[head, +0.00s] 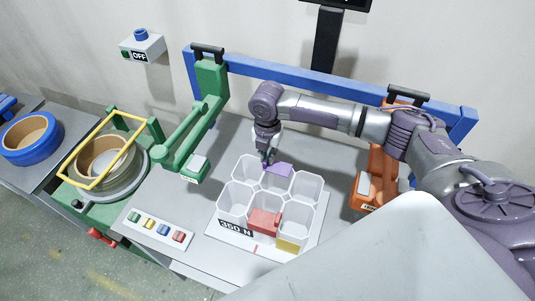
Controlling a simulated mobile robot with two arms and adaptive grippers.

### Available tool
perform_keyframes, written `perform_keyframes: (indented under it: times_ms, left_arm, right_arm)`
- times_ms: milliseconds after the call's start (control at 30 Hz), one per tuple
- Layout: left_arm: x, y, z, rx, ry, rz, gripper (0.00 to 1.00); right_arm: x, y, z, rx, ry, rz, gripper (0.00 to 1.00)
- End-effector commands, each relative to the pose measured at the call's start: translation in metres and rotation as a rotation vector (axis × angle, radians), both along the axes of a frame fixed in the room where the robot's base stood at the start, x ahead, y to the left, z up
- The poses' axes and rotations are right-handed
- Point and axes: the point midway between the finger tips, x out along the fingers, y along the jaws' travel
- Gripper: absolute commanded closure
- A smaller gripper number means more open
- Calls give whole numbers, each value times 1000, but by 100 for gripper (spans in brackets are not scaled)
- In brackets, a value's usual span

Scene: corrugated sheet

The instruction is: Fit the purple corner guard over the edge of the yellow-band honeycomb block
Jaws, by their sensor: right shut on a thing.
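The purple corner guard (279,169) is at the far side of the white honeycomb block, by the top rims of its cells. I cannot tell whether it sits on an edge or hovers just above it. My right gripper (267,161) is shut on the guard from above. The honeycomb block (234,198) has several open hexagonal cells and stands on a white plate marked "350 N". A yellow band (289,245) shows on its near right cell. A red piece (264,221) sits at its near middle cell. My left gripper is out of view.
A green clamp arm (188,135) stands left of the block and an orange one (376,175) stands right. A blue rail (310,77) runs behind. A strip with coloured buttons (157,230) lies front left. Tape rolls (32,138) are far left.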

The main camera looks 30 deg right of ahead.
Motion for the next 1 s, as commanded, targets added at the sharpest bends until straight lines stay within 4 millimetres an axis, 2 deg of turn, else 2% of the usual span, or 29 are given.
perform_keyframes:
  times_ms: [967,1000]
  left_arm:
    - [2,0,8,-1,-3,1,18]
    - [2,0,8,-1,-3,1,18]
  right_arm:
    - [0,0,1,0,0,0,100]
    - [0,0,1,0,0,0,83]
